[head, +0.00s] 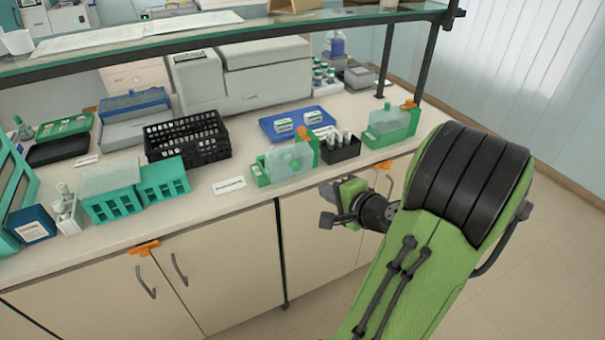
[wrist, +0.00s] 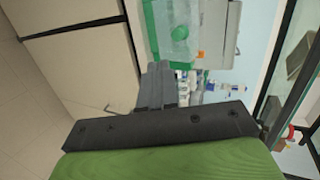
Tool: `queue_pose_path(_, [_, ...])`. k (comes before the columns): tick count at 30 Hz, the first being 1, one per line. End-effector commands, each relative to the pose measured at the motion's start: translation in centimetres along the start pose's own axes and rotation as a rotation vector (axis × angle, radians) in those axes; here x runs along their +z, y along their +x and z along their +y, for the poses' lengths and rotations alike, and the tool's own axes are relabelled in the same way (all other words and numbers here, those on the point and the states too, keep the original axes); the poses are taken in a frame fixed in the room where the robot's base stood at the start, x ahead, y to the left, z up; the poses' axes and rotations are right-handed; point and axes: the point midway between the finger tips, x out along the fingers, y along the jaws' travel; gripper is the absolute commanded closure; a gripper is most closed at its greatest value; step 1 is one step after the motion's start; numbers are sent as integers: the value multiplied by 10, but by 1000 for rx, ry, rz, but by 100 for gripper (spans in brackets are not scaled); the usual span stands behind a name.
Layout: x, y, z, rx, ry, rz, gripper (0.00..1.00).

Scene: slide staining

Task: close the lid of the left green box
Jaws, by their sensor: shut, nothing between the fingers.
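The left green box (head: 262,178) sits near the front edge of the counter, with a pale translucent body (head: 288,160). A green panel with an orange knob (head: 303,133) stands up at its right side; I cannot tell for sure whether this is a raised lid. A similar right green box (head: 390,122) with an orange knob stands farther right. My gripper (head: 328,205) is shut and empty, in front of the counter, right of and lower than the left box. In the wrist view, my closed fingers (wrist: 158,85) show below a green box (wrist: 168,38), apart from it.
A black rack of small bottles (head: 341,148) stands between the two green boxes. A blue tray (head: 268,128) lies behind them. A black crate (head: 187,139) and teal racks (head: 163,182) stand to the left. A glass shelf (head: 200,38) spans above. A label card (head: 229,186) lies left of the box.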

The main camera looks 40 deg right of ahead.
Motion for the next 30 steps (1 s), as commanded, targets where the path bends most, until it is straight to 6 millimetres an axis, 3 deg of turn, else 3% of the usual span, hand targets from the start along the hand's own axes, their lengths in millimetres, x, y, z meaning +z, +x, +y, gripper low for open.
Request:
queue_pose_path(8, [3, 62, -2, 0, -6, -8, 100])
queue_pose_path(12, [2, 80, -18, 1, -7, -5, 100])
queue_pose_path(18, [2, 90, -24, 0, -4, -2, 100])
queue_pose_path(30, [1, 90, -25, 9, -4, -2, 100])
